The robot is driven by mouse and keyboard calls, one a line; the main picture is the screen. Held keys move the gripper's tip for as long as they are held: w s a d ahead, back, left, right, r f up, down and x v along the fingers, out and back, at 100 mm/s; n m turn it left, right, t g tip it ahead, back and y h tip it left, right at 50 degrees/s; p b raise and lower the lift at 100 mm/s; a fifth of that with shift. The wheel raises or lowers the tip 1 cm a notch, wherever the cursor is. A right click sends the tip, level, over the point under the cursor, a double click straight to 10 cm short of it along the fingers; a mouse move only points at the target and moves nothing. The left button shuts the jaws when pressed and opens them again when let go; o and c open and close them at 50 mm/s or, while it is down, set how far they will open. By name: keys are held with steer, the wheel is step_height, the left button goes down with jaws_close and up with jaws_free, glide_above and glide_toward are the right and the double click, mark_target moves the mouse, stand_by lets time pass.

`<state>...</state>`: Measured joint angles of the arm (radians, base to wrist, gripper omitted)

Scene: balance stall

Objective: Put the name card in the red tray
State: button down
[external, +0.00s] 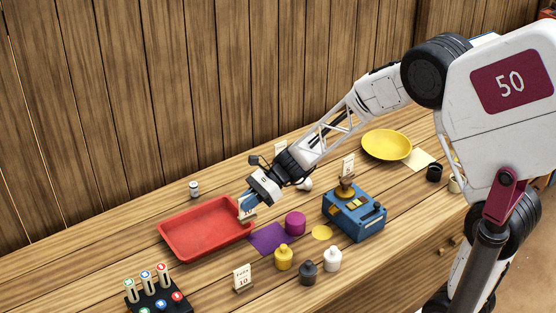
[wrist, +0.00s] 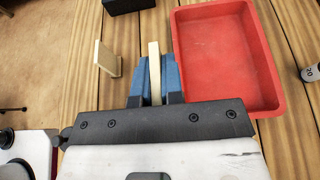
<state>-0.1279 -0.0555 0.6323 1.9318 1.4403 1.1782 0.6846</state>
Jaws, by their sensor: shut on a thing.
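My gripper (external: 247,203) has blue fingers and points down at the right end of the red tray (external: 164,239). It is shut on a thin cream card (external: 248,214), which is on edge between the fingers. In the wrist view the gripper (wrist: 154,80) holds the card (wrist: 154,58) just left of the red tray (wrist: 181,60). The card is outside the tray in that view; its height above the table is hard to tell. The tray looks empty. A second cream card (external: 242,277) marked 10 stands near the front; it also shows in the wrist view (wrist: 105,58).
A blue balance box (external: 354,217) is farther right. A black peg block (external: 158,299) is front left. A small white jar (external: 194,189) stands behind the tray.

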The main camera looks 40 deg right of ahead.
steer(key=s+a+f, duration=0.2)
steer(key=s+f, duration=0.2)
steer(key=f, duration=0.1)
steer(key=shift+a, duration=0.2)
stand_by(0.3)
steer(key=shift+w+f, duration=0.1)
glide_above(206, 234)
steer(key=f, duration=0.2)
steer(key=shift+r, duration=0.25)
stand_by(0.5)
steer(key=shift+f, duration=1.75)
steer(key=shift+f, duration=0.15)
